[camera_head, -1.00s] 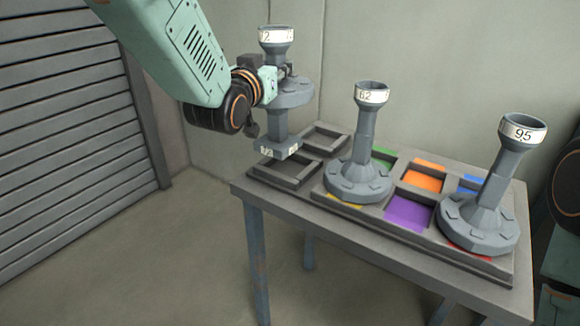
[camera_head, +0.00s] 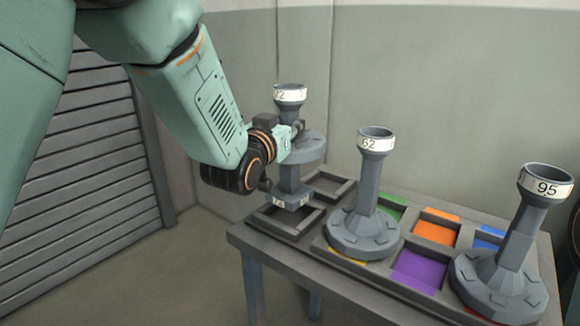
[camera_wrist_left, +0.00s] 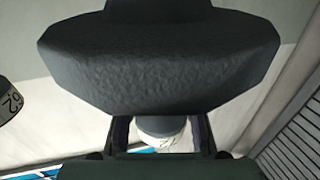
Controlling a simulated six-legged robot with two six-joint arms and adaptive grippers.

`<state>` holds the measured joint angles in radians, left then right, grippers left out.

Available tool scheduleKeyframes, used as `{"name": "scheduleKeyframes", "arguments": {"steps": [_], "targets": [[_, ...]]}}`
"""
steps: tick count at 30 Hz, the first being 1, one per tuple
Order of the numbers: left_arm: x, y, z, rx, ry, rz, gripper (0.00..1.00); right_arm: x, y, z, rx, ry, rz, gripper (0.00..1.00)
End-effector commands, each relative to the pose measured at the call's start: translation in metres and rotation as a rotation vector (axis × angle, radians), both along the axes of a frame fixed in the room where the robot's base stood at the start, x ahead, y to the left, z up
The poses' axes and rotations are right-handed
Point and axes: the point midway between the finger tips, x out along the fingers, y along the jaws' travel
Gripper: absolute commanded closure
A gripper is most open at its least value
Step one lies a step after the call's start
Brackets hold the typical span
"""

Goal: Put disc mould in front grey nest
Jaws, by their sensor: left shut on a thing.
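The disc mould (camera_head: 303,148) is a grey upright piece with a white-labelled collar at its top, a wide disc partway down and a square foot. My left gripper (camera_head: 298,130) is shut on its shaft above the disc. The foot is over the back part of the front grey nest (camera_head: 264,228), a dark square frame at the table's left end. I cannot tell whether the foot touches it. The left wrist view shows the disc (camera_wrist_left: 160,65) large and dark, hiding what lies below. My right gripper is not in view.
A second grey nest (camera_head: 348,194) lies empty behind the front one. A mould marked 62 (camera_head: 367,195) stands close to the right, and one marked 95 (camera_head: 520,240) farther right, on a coloured-cell tray with an open purple cell (camera_head: 418,272). A wall is behind.

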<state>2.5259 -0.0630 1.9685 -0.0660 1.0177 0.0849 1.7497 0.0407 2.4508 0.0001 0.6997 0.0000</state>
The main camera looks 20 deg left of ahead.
Motion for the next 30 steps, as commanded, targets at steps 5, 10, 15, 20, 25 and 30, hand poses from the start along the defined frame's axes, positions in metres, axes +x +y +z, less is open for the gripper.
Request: {"name": "scheduleKeyframes", "arguments": {"steps": [5, 10, 15, 20, 25, 30], "targets": [[0.0, 0.0, -0.016, -0.002, -0.007, 0.0, 1.0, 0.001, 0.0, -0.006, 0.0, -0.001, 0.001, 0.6], [0.001, 0.0, -0.029, -0.001, -0.005, 0.0, 1.0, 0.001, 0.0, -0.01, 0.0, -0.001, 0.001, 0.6], [0.003, 0.001, -0.052, -0.002, -0.006, 0.001, 1.0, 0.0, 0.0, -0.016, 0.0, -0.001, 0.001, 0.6], [0.004, 0.001, -0.053, -0.002, -0.008, 0.001, 1.0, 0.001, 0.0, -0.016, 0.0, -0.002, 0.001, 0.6], [0.003, 0.0, -0.056, -0.001, 0.0, 0.001, 0.6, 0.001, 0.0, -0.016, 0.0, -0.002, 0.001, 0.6], [0.003, 0.0, -0.055, -0.001, -0.001, 0.0, 0.46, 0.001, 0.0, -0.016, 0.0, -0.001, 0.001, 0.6]]}}
